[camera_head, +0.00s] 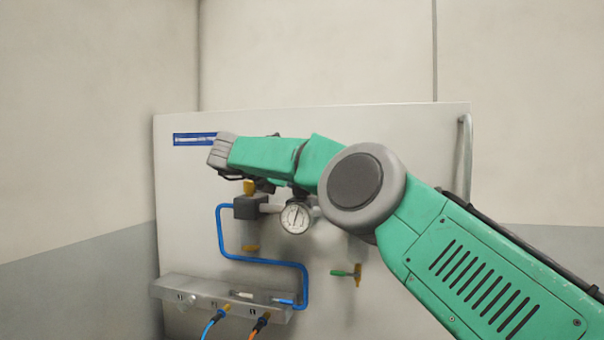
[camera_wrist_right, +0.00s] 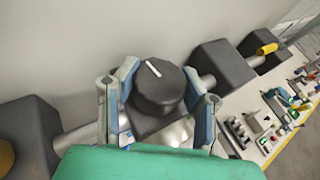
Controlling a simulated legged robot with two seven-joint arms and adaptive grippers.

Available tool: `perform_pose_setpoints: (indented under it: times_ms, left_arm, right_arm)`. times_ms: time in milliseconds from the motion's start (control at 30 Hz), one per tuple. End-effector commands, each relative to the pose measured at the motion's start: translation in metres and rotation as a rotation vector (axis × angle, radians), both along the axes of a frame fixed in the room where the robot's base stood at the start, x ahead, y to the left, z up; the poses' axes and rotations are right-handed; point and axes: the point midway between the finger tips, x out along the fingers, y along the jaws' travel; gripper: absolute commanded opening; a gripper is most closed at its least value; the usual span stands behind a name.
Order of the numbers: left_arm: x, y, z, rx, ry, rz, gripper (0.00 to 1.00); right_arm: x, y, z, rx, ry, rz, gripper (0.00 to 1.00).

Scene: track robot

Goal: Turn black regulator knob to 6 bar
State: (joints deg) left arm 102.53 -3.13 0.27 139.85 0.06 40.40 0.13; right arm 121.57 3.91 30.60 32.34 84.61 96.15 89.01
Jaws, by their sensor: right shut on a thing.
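The black regulator knob (camera_wrist_right: 158,88) with a white mark line shows in the right wrist view, its mark pointing to the upper left. My right gripper (camera_wrist_right: 168,86) has its two fingers on opposite sides of the knob and is shut on it. In the head view my right arm hides the knob and most of the gripper. A round white pressure gauge (camera_head: 296,216) hangs below my forearm, its needle pointing roughly upward. Its numbers are too small to read. My left gripper is not in view.
A pale panel (camera_head: 185,235) carries a dark block (camera_head: 248,207), a blue pipe (camera_head: 221,232), and a green-handled valve (camera_head: 345,273). A grey ledge (camera_head: 170,287) with hose ports runs below. The wrist view shows a bench with several tools (camera_wrist_right: 262,125) at the right.

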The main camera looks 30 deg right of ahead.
Motion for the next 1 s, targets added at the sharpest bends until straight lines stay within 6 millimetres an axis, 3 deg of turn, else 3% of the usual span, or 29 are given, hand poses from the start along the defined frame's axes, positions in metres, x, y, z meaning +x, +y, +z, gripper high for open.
perform_pose_setpoints:
  times_ms: [200,767,800,833,1000]
  left_arm:
    - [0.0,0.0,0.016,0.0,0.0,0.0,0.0]
    - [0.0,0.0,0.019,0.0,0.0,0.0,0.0]
    - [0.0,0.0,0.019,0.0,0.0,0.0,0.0]
    - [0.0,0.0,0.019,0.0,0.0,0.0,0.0]
    - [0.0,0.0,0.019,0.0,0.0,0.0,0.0]
  right_arm:
    - [0.002,0.001,0.004,-0.003,-0.005,-0.043,0.08]
    - [0.003,0.0,0.003,-0.004,-0.007,-0.058,0.08]
    - [0.003,0.0,0.003,-0.004,-0.006,-0.059,0.47]
    - [0.002,0.0,0.003,-0.004,-0.006,-0.059,0.57]
    - [0.002,0.0,0.002,-0.003,-0.004,-0.06,0.59]
